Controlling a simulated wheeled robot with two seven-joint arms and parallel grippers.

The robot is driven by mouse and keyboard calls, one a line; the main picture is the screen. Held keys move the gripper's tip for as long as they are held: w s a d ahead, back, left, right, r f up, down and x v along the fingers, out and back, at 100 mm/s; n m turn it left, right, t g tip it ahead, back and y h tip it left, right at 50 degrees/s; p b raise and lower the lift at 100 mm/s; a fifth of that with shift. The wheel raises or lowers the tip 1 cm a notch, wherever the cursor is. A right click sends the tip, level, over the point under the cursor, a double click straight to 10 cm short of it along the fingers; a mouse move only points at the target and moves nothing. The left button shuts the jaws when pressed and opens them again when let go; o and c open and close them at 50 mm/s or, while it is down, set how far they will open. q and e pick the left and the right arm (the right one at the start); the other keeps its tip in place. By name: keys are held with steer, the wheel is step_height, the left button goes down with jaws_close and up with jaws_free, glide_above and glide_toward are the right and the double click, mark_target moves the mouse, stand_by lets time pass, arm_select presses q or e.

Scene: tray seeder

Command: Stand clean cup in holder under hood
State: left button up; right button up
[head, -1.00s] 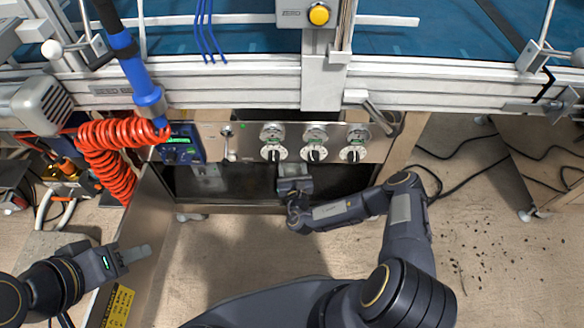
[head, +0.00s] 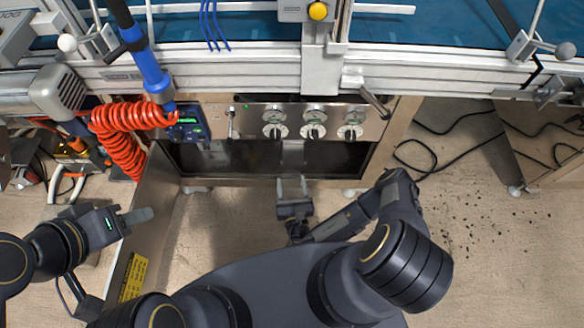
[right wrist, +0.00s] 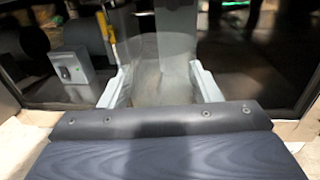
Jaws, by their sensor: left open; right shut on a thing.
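My right gripper (head: 292,184) is at the front edge of the low dark opening under the control panel. It is shut on a see-through thing, apparently the clean cup (right wrist: 158,72), which shows faintly between the fingers in the right wrist view. Its outline is hard to make out, and its contents cannot be told. Behind it, inside the opening, is a grey upright piece (head: 292,153); I cannot tell if it is the holder. My left gripper (head: 138,215) is open and empty.
The steel panel (head: 255,122) with several dials spans above the opening. A red coiled hose (head: 122,128) hangs at its left. An open door panel (head: 150,225) with a yellow label stands between my left gripper and the opening. Cables lie on the floor at right.

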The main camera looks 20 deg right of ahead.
steer(key=shift+s+a+f, duration=0.1)
steer(key=shift+s+f, duration=0.15)
steer(key=w+d+f+b, duration=0.1)
steer(key=w+d+b, duration=0.1)
steer(key=w, duration=0.4)
steer(key=w+d+f+b, duration=0.1)
steer(key=w+d+b, duration=0.1)
steer(key=w+b, duration=0.2)
steer(key=w+d+f+b, duration=0.2)
steer(key=w+b, duration=0.1)
steer(key=w, duration=0.7)
steer(key=shift+d+f, duration=0.1)
steer(key=shift+d, duration=0.05)
steer(key=shift+f+b, duration=0.45)
steer(key=shift+f, duration=0.5)
steer(key=shift+f, duration=0.2)
steer(key=o, duration=1.2)
